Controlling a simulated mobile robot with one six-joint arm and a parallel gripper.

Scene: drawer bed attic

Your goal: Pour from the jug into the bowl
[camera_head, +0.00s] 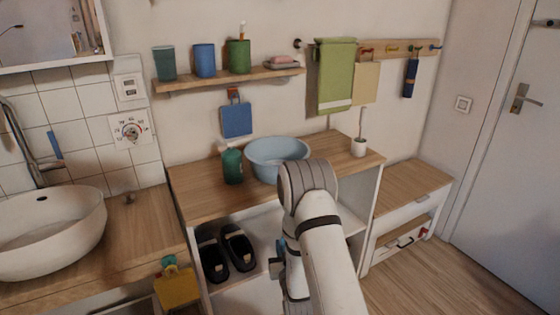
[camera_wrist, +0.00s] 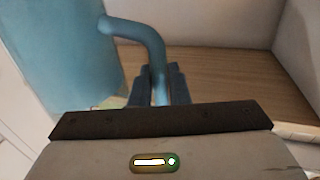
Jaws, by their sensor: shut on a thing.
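The light blue bowl (camera_head: 265,158) stands upright on the wooden top of the cabinet, behind my arm. In the wrist view my gripper (camera_wrist: 159,84) is shut on the blue handle of the jug (camera_wrist: 60,50). The jug's body fills the left of that view, and its rim and contents cannot be seen. In the head view my arm hides most of the gripper and the jug, so the jug's height and tilt cannot be told there.
A small white pot with a brush (camera_head: 359,148) stands at the top's right end. A shelf (camera_head: 225,79) with several cups is above. Dark slippers (camera_head: 237,248) lie below. A lower wooden bench (camera_head: 408,188) stands right.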

